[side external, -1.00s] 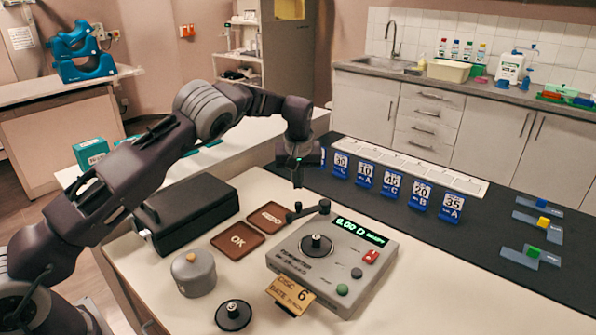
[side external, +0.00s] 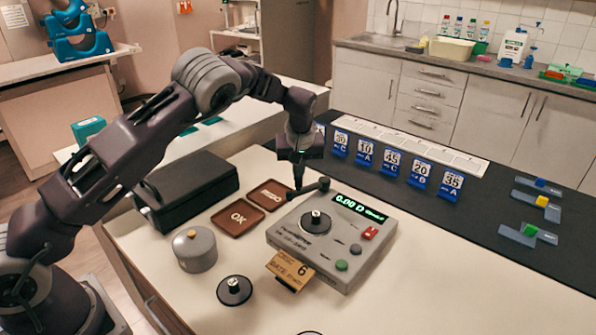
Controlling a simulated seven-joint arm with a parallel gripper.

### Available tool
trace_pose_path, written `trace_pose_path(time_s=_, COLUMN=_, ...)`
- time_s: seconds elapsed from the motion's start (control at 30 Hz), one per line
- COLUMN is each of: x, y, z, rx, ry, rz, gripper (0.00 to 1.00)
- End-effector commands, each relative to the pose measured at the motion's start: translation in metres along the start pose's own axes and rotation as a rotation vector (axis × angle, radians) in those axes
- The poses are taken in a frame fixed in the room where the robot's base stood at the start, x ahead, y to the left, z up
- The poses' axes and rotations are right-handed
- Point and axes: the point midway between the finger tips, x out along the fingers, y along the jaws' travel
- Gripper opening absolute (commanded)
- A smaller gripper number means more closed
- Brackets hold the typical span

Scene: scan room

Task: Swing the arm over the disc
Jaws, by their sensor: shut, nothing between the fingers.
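A grey meter (side external: 290,238) with a green lit display stands on the white counter. A black disc with a silver knob (side external: 316,223) sits on its top. A short dark swing arm (side external: 311,188) lies along the meter's back left edge, behind that disc and not over it.
Left of the meter are brown trays, one marked OK (side external: 239,217), a black case (side external: 187,190) and a grey lidded pot (side external: 195,249). A card (side external: 290,270) sticks out of the meter's front. Several blue numbered stands (side external: 391,165) line the dark mat (side external: 470,215).

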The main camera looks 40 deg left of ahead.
Motion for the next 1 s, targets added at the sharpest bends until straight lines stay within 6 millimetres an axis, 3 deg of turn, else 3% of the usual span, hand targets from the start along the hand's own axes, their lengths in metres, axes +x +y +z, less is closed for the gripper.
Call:
trace_pose_path(time_s=0.57, x=-0.01, y=0.017, z=0.029, rx=-0.421, ry=0.002, rz=-0.151, gripper=0.0)
trace_pose_path(time_s=1.0, x=-0.015, y=0.034, z=0.043, rx=-0.428, ry=-0.001, rz=-0.152, gripper=0.0)
